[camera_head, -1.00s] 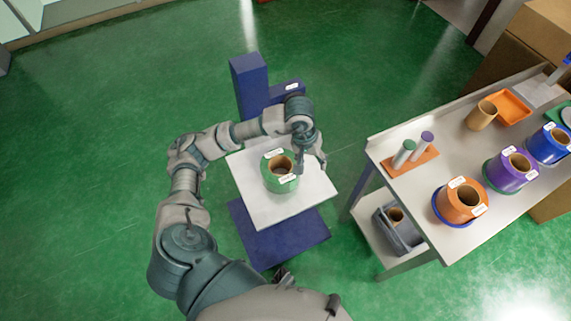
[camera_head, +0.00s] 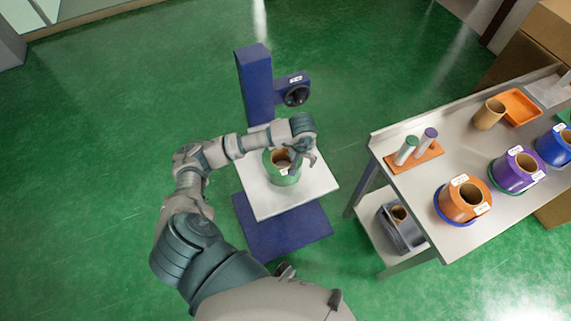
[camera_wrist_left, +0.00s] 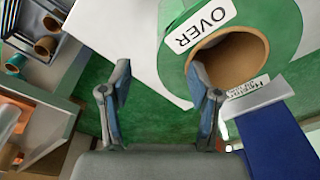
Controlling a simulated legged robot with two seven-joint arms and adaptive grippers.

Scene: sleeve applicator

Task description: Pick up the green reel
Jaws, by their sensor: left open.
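The green reel (camera_head: 283,177) stands on the white plate (camera_head: 262,206) of the blue stand, with its brown core opening facing up. My left gripper (camera_head: 302,160) is open at the right side of the reel's top. One finger appears over the core opening and the other outside the reel's right side. In the left wrist view the reel (camera_wrist_left: 289,18) has an "OVER" label and is at upper right. The right finger of the open gripper (camera_wrist_left: 159,76) overlaps the core's edge there; contact is unclear. My right gripper does not show.
The blue post (camera_head: 255,85) with a round black part stands behind the plate. A grey table (camera_head: 440,235) at right holds orange, purple and blue reels, two small cylinders and an orange tray (camera_head: 517,106). A grey bin (camera_head: 400,228) sits on its lower shelf. Green floor lies clear at left.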

